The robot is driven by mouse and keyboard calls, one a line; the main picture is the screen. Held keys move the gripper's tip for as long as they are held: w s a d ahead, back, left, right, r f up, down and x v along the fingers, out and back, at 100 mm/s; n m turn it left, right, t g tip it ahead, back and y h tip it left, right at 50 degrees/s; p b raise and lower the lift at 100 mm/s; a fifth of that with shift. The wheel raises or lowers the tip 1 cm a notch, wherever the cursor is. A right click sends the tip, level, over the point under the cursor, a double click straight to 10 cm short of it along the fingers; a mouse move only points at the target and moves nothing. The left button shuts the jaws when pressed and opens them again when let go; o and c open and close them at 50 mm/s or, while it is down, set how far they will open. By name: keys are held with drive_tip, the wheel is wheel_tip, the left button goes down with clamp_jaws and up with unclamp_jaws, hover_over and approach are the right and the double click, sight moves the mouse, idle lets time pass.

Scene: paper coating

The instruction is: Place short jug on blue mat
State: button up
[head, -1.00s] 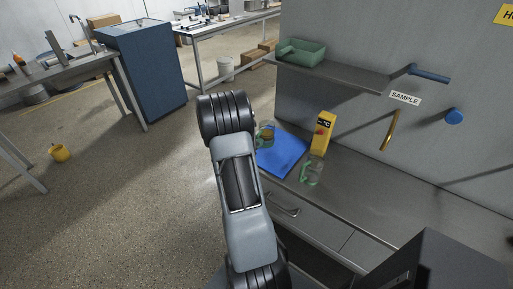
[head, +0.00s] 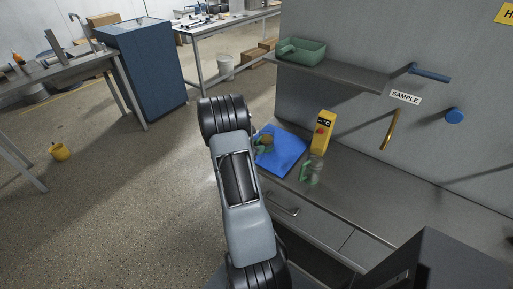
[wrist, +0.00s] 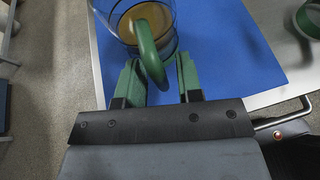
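A clear glass jug with a green handle and brown contents (wrist: 131,22) is over the blue mat (wrist: 225,45), near its left edge. In the head view this jug (head: 266,141) appears to stand on the mat (head: 288,146), partly hidden by my arm. My gripper (wrist: 158,75) has its two green fingers apart, one on each side of the jug's handle, with a gap visible beside the handle. The fingers are hidden behind my arm in the head view. A second glass jug with a green handle (head: 311,171) stands on the counter, right of the mat.
A yellow device (head: 323,131) stands behind the mat. A shelf above holds a green bin (head: 301,50). The grey counter (head: 385,200) is clear to the right. A drawer handle (head: 283,208) projects below its front edge.

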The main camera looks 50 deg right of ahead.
drive_tip(key=shift+o, duration=0.3)
drive_tip(key=shift+r, duration=0.15)
drive_tip(key=shift+w+a+r, duration=0.1)
drive_tip(key=shift+a+r, duration=0.05)
drive_tip(key=shift+a, duration=0.05)
drive_tip(key=s+a+r+m+t+y, duration=0.2)
drive_tip(key=a+r+m+y, duration=0.2)
drive_tip(key=a, duration=0.9)
drive_tip(key=s+a+r+m+t+y, duration=0.2)
drive_tip(key=a+r+m+y, duration=0.3)
drive_tip(key=a, duration=0.9)
drive_tip(key=s+a+r+m+t+y, duration=0.1)
drive_tip(key=a+r+m+y, duration=0.3)
drive_tip(key=a, duration=1)
wheel_tip(320, 180, up, 3)
drive_tip(key=m+t, duration=0.1)
drive_tip(key=m, duration=0.1)
drive_tip(key=shift+s+m, duration=0.3)
drive_tip(key=shift+s, duration=0.1)
